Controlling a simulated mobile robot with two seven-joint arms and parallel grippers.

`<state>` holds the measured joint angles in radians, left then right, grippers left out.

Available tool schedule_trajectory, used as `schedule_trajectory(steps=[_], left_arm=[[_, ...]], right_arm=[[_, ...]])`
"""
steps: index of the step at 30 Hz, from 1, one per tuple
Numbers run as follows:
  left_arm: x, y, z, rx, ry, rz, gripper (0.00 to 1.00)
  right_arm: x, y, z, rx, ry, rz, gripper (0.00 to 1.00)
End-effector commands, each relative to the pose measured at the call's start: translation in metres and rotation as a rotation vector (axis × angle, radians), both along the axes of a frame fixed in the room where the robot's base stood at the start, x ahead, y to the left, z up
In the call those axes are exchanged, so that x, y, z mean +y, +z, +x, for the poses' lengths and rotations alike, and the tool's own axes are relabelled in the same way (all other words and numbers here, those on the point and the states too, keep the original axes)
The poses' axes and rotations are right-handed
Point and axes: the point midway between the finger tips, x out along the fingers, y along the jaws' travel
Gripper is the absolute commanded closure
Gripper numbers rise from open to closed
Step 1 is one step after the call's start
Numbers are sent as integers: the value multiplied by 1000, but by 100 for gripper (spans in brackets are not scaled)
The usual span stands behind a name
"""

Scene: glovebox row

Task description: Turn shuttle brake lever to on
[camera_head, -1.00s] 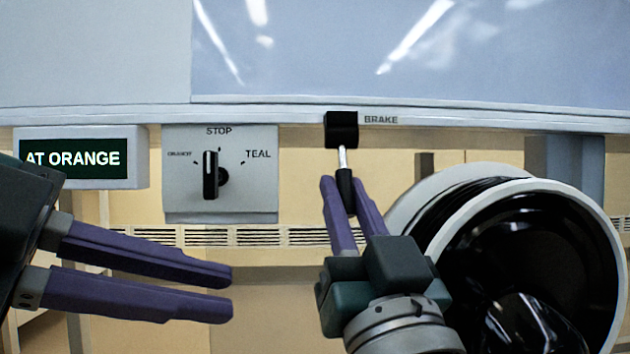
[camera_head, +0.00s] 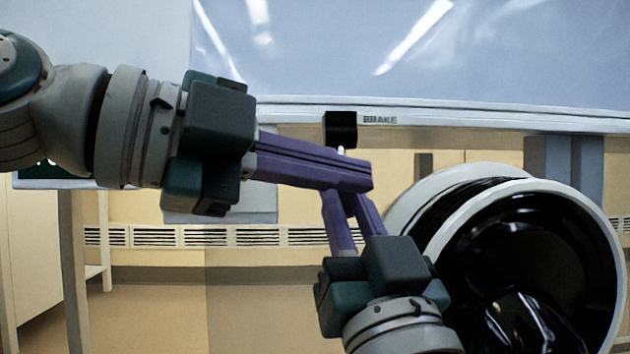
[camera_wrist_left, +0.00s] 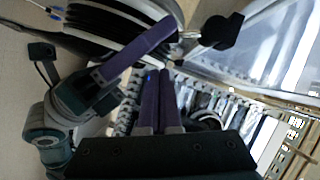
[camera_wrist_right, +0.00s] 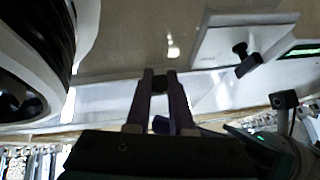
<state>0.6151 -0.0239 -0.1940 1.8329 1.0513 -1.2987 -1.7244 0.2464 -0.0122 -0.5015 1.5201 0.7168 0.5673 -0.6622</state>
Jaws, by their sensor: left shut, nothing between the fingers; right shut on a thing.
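The brake's black block (camera_head: 341,128) sits under the window ledge beside the printed BRAKE label (camera_head: 380,120). A short bit of its pale lever shaft (camera_head: 341,150) points down; the rest is hidden behind my left fingers in the head view. The block and shaft also show in the left wrist view (camera_wrist_left: 222,32). My right gripper (camera_head: 345,203) is below, shut on the lever's black grip (camera_wrist_right: 160,83), which shows between its fingertips in the right wrist view. My left gripper (camera_head: 370,178) is shut and empty, its fingers crossing in front of the lever from the left.
A large round port (camera_head: 530,270) with a white rim and black inside stands just right of my right gripper. My left arm covers most of the selector panel (camera_head: 270,205), which shows in the right wrist view with its black knob (camera_wrist_right: 240,50). The window is above.

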Motion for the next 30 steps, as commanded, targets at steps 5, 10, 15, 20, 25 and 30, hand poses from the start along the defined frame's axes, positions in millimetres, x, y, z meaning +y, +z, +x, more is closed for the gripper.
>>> schedule_trajectory(steps=[5,10,15,20,25,30], left_arm=[[3,-7,15,0,0,-2,100],[5,-9,20,0,-2,-1,100],[5,-9,20,0,-2,-1,100],[5,-11,22,-12,-2,0,100],[8,-17,31,-58,3,3,100],[9,-19,32,-58,8,6,100]], right_arm=[[-1,-1,0,3,-1,-1,100],[-1,-1,0,3,-1,-1,100],[0,-1,0,3,-1,-1,100],[0,-1,0,3,-1,-1,100],[0,-1,0,3,0,-1,100],[0,-1,0,1,-1,0,100]])
